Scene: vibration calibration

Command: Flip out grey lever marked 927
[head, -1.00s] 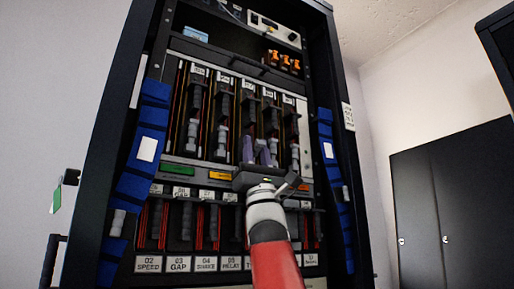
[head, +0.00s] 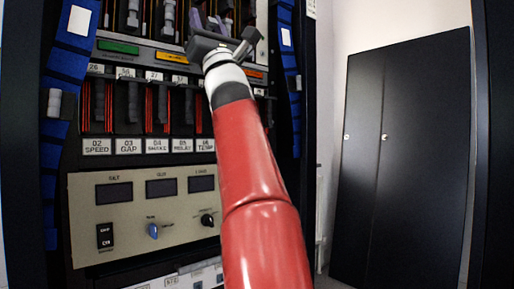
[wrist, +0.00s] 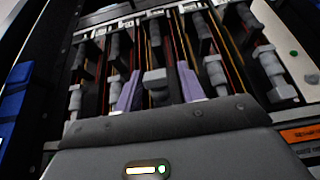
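Several grey levers stand in a row of dark slots in the rack. No label reading 927 is legible, so I cannot tell which lever bears it. In the wrist view my gripper (wrist: 158,92) has its two purple fingers apart, pointing into the upper row. A grey lever (wrist: 154,78) shows in the gap between them; I cannot tell whether either finger touches it. Another grey lever (wrist: 214,72) stands right of the fingers. In the head view my gripper (head: 210,22) is at the top edge, in front of the upper row, partly hiding it.
Below are a lower lever row with small number tags (head: 154,76) and a beige panel (head: 130,235) with displays and knobs. Blue padded strips (head: 60,100) flank the rack. A black cabinet (head: 408,150) stands at the right.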

